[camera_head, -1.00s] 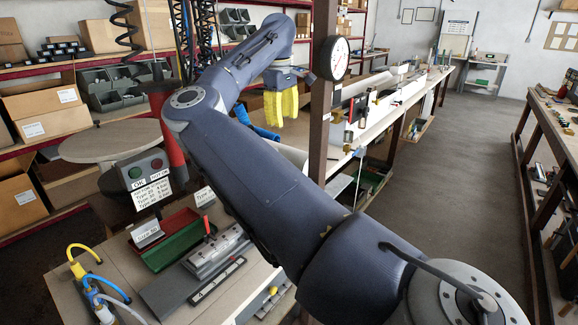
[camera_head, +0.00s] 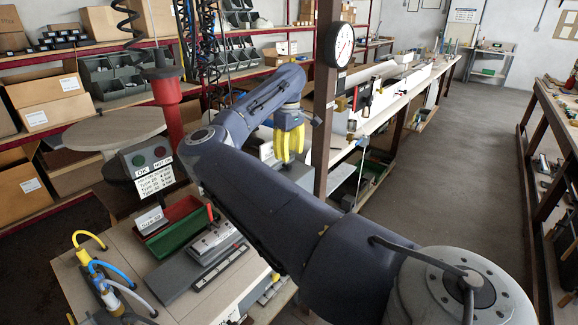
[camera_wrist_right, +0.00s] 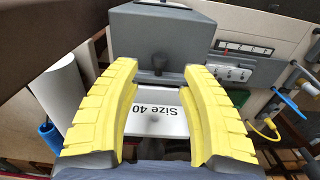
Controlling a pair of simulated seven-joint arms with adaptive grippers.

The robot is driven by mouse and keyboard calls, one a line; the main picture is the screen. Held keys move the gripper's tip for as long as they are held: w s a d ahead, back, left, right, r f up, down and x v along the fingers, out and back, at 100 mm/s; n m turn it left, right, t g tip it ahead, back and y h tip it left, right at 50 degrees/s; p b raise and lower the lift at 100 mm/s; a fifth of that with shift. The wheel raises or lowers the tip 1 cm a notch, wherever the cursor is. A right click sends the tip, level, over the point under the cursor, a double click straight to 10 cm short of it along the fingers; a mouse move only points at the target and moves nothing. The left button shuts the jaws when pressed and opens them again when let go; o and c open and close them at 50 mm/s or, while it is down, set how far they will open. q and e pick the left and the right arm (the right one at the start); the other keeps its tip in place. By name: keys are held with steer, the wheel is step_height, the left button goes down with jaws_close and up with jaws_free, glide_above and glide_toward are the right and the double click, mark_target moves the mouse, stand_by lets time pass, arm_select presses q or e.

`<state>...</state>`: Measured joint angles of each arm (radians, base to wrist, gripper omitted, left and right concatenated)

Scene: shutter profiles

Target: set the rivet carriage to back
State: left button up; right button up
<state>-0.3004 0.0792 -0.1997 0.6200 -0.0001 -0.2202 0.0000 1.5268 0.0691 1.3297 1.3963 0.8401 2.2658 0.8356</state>
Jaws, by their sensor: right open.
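My right gripper (camera_head: 291,156) hangs fingers-down beside the dark post in the head view, its yellow fingers apart and empty. In the right wrist view the open right gripper (camera_wrist_right: 156,85) frames a grey housing (camera_wrist_right: 150,30) with a dark knob (camera_wrist_right: 158,65). The knob shows between the fingers, with no visible contact. A white "Size 40" sign (camera_wrist_right: 160,117) lies below it in the picture. A grey fixture (camera_head: 207,247) with a red-tipped lever stands on the bench, left of my right arm. I cannot tell for sure which part is the rivet carriage. My left gripper is out of view.
A green bin (camera_head: 178,236) and a red bin (camera_head: 172,216) stand behind the fixture. A sign (camera_head: 154,183) and button box (camera_head: 147,159) stand near them. Yellow and blue hoses (camera_head: 97,268) rise at the bench's left.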

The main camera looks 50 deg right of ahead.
mark_target(289, 165)
steer(key=shift+f, duration=2.75)
jaws_close()
